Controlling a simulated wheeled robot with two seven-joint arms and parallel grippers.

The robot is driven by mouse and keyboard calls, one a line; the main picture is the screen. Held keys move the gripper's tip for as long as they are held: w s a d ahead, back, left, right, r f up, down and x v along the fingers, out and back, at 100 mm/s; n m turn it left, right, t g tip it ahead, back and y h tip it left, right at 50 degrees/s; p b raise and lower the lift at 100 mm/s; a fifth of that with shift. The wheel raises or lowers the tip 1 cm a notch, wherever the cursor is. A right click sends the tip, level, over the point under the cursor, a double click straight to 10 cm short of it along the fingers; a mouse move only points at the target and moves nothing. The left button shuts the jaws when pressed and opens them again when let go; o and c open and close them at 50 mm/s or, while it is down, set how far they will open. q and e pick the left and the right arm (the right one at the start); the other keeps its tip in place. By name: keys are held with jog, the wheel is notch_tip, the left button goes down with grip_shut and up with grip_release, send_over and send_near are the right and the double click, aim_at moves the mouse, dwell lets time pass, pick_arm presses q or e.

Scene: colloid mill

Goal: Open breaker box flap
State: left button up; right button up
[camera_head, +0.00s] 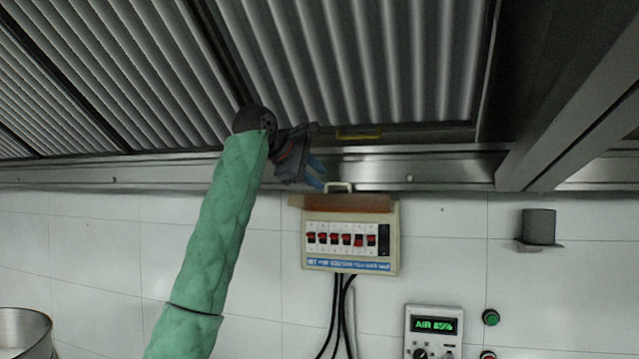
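The breaker box (393,240) is a cream case on the white tiled wall, with a row of black and red switches showing uncovered. Its brownish flap (350,204) is at the top edge, raised and seen nearly edge-on, with a pale handle (340,185) above it. My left gripper (318,174) is just left of the handle, its two blue fingers apart with nothing visible between them. It looks close to the handle, but I cannot tell whether it touches. My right gripper is not in view.
A metal hood with ribbed filters (350,60) and a steel ledge (420,172) hangs above the box. Black cables run down below it. A display unit (433,330) and round buttons (490,317) are lower right. A grey cylinder (538,226) is at right, a metal vessel (24,330) lower left.

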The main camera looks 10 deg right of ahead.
pick_arm(q)
jog(key=shift+r, duration=0.25)
jog(key=c, duration=0.5)
jog(key=s+r, duration=0.1)
jog(key=r, duration=0.1)
jog(key=a+r+t+y, duration=0.1)
jog(key=r, duration=0.2)
jog(key=s+a+r+t, duration=0.1)
jog(key=r, duration=0.1)
jog(key=shift+s+a+r+m+y+p, duration=0.1)
jog(key=shift+s+r+m+y+p, duration=0.1)
jog(key=shift+s+m+y+p, duration=0.15)
grip_shut()
jog(key=m+t+y+p, duration=0.2)
jog(key=m+p, duration=0.4)
jog(key=m, duration=0.9)
send_over(342, 197)
jog(key=a, duration=0.1)
jog(key=f, duration=0.7)
jog(key=shift+w, duration=0.4)
jog(key=shift+w+d+f+p, duration=0.25)
jog(key=shift+w+f+p, duration=0.05)
jog(key=shift+w+f, duration=0.1)
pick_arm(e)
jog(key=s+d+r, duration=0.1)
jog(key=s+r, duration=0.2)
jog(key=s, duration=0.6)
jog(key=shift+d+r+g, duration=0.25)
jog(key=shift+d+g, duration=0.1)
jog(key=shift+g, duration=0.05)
